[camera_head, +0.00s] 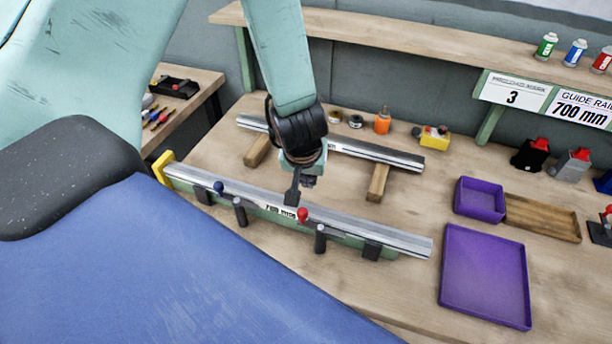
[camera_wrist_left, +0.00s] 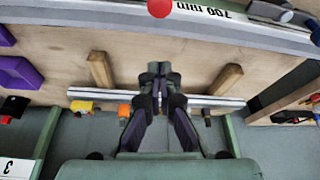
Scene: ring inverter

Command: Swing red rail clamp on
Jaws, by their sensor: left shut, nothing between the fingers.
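The red rail clamp shows as a red knob (camera_head: 302,214) at the front rail fixture, just right of its 700 mm label. A red knob (camera_wrist_left: 159,8) also shows at the top edge of the left wrist view. The metal guide rail (camera_head: 365,228) lies along the green fixture. A blue knob (camera_head: 218,187) stands farther left on it. My left gripper (camera_head: 292,198) is shut and empty, pointing down by the label, just up and left of the red knob; I cannot tell whether they touch. Its closed fingers (camera_wrist_left: 158,68) show in the left wrist view. My right gripper is not in view.
A second rail (camera_head: 375,152) lies behind on wooden blocks (camera_head: 378,183). Purple trays (camera_head: 485,275) and a wooden tray (camera_head: 540,216) are at right. Dark posts (camera_head: 320,238) stand along the fixture's front. A yellow end stop (camera_head: 163,167) is at its left end. Bottles (camera_head: 382,120) stand behind.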

